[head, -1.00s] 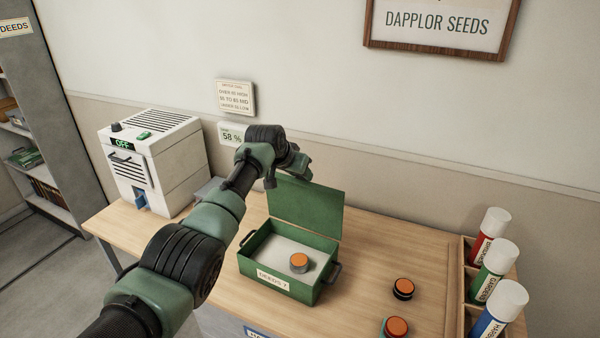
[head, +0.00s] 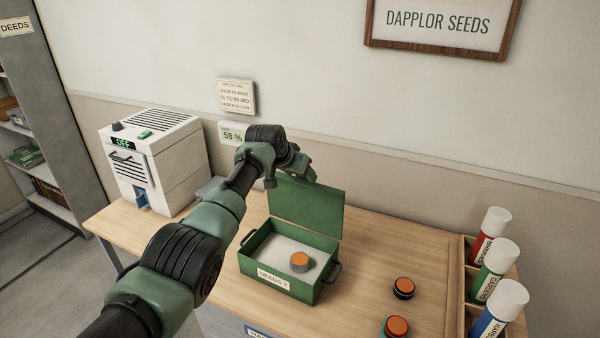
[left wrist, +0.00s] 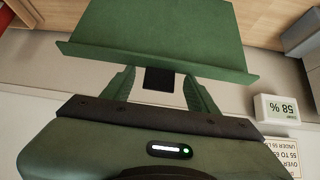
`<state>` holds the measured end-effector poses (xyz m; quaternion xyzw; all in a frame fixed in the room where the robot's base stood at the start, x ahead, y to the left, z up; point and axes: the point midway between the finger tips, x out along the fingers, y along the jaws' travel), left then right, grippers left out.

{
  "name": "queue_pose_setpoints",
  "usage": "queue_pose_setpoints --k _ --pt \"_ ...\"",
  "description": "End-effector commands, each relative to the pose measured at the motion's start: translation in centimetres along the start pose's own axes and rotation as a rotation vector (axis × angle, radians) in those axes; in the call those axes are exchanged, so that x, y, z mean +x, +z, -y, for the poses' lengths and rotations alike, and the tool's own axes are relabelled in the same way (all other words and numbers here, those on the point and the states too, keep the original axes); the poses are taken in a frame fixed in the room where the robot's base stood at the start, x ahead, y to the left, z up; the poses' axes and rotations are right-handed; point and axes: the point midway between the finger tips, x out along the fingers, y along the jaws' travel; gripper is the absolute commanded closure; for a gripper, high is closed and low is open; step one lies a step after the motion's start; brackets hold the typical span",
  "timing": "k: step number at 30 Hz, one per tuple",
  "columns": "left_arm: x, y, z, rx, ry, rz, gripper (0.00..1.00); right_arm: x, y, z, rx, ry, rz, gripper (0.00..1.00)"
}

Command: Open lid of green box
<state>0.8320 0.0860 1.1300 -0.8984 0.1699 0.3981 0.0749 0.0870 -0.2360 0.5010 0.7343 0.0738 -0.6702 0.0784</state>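An orange-topped round piece (head: 300,262) lies inside on the pale floor. My left gripper (head: 305,176) is at the lid's top edge. In the left wrist view the lid (left wrist: 155,35) fills the upper middle, and my left gripper's fingers (left wrist: 158,80) are apart, their tips partly hidden by the lid's edge. Contact with the lid cannot be told. My right gripper is not in view.
A white machine (head: 150,165) reading OFF stands on the table's left. Two more orange-topped pieces, one black-based (head: 404,287) and one green-based (head: 396,327), lie right of the box. A wooden rack (head: 463,290) holds red, green and blue tubes. The wall is close behind.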

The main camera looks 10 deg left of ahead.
Motion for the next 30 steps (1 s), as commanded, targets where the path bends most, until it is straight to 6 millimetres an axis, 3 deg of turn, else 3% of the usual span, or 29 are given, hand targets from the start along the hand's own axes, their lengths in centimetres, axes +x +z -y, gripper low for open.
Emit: queue_pose_setpoints --k 13,30 --pt "-0.7 -0.1 0.0 0.0 0.0 -0.005 0.42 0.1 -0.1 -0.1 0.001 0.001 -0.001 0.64" --pt "-7.0 0.0 0.1 0.0 0.0 -0.004 0.42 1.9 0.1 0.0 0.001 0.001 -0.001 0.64"
